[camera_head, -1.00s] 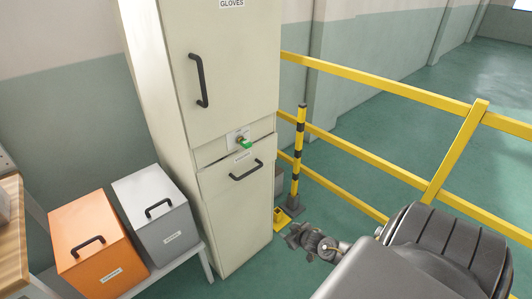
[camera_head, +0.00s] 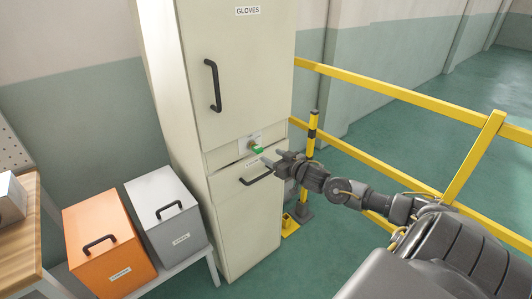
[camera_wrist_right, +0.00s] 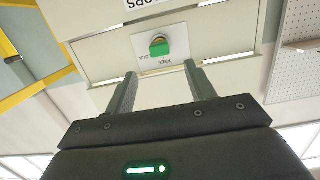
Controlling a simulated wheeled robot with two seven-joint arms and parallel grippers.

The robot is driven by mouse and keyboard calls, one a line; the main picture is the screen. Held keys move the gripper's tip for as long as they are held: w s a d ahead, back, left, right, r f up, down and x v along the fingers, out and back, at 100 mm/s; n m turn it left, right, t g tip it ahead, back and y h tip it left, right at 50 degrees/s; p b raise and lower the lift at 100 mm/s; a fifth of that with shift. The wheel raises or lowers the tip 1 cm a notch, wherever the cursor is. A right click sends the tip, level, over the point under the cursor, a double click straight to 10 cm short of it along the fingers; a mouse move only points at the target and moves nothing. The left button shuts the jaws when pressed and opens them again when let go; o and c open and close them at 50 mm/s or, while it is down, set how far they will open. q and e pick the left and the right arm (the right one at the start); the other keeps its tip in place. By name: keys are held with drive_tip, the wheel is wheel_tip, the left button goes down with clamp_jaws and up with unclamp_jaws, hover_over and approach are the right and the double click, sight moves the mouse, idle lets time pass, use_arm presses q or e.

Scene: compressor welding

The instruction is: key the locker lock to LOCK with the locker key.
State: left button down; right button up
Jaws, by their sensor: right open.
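The cream locker (camera_head: 225,225) stands in the middle of the head view. Its lock plate (camera_head: 245,142) sits between the upper door and the lower drawer. The green-headed locker key (camera_head: 257,149) is in the lock; in the right wrist view the key (camera_wrist_right: 159,48) shows at the plate's middle, with FREE and LOCK lettering upside down beside it. My right gripper (camera_head: 268,162) is open and empty, just right of and below the key. In the wrist view its two fingers (camera_wrist_right: 163,88) point at the plate, apart from the key. My left gripper is not in view.
The drawer handle (camera_head: 257,176) is close to my right gripper. A yellow railing (camera_head: 400,95) and a yellow-black post (camera_head: 311,135) stand to the right. An orange bin (camera_head: 105,240) and a grey bin (camera_head: 165,208) stand left of the locker.

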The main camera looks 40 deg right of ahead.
sight(261, 150)
drive_tip(key=w, duration=0.3)
drive_tip(key=w+f, duration=0.1)
drive_tip(key=w, duration=0.2)
drive_tip(key=w+p, duration=0.1)
drive_tip(key=w, duration=0.2)
drive_tip(key=shift+w+f, duration=0.25)
drive_tip(key=shift+f, duration=0.05)
drive_tip(key=shift+c, duration=0.2)
